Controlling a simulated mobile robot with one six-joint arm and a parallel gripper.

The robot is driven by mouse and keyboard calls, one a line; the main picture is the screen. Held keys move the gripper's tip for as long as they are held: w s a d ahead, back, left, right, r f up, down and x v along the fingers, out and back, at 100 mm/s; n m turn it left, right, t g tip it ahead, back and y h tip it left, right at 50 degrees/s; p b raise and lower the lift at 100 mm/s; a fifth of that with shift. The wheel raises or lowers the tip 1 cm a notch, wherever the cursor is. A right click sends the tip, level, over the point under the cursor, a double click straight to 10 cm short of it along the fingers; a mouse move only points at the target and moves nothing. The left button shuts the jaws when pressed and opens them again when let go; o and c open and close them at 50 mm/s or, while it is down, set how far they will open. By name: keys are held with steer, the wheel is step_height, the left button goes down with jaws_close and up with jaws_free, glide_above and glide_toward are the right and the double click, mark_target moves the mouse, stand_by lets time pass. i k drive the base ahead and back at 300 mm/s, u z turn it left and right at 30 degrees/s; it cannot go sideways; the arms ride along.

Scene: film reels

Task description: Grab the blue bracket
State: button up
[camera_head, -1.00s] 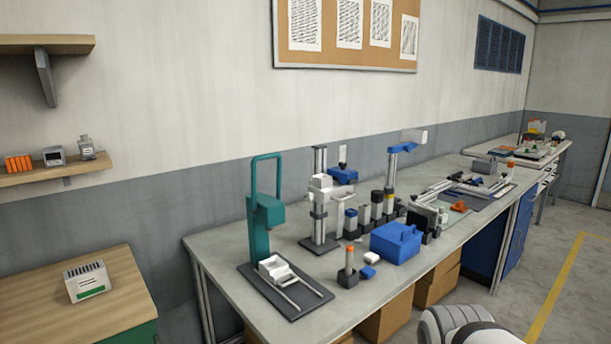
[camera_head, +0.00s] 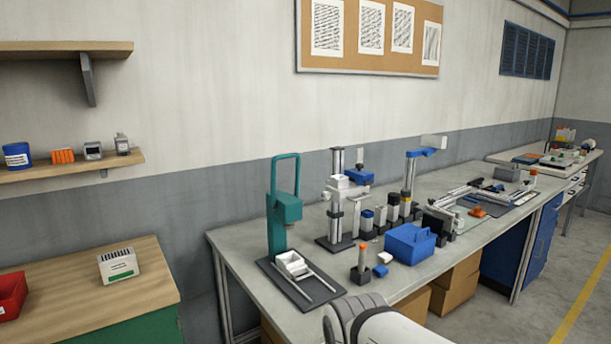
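Several blue parts show on the long grey workbench (camera_head: 340,262), and I cannot tell for sure which one is the bracket. A blue arm-like piece (camera_head: 421,153) tops an upright stand at the back. A smaller blue piece (camera_head: 360,176) sits on another stand to its left. A blue box with a handle (camera_head: 410,244) stands near the front edge, with a small blue block (camera_head: 380,271) beside it. My gripper is out of view; only a white link of my arm shows at the bottom middle, in front of the bench.
A green press (camera_head: 284,215) stands on a dark plate at the bench's left end. Dark-based cylinders (camera_head: 380,218) crowd the middle. At left are a wooden-topped cabinet (camera_head: 80,290) with a red bin (camera_head: 12,296), and wall shelves (camera_head: 80,168). Open floor (camera_head: 535,310) lies at right.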

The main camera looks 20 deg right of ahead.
mark_target(360, 177)
steer(key=z, duration=0.05)
steer(key=i, duration=1)
steer(key=u, duration=0.05)
